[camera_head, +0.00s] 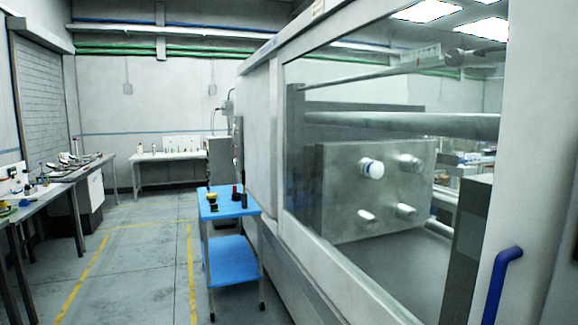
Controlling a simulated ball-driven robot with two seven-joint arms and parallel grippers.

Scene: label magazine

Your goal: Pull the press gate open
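The press gate (530,190) is the pale framed sliding door with a large clear window at the right of the head view. A blue bent handle (498,285) is fixed to its right-hand frame, near the bottom right of the picture. Through the window I see a grey metal block (340,195) with several short round pegs, one of them white and blue, and horizontal bars above it. I cannot tell from this view whether the gate stands fully shut. Neither of my grippers shows in the picture.
A blue two-shelf cart (232,252) with small items on top stands beside the press, left of the gate. Workbenches with tools (58,190) line the left wall, and a white table (172,157) stands at the back. The floor between yellow lines (140,270) is clear.

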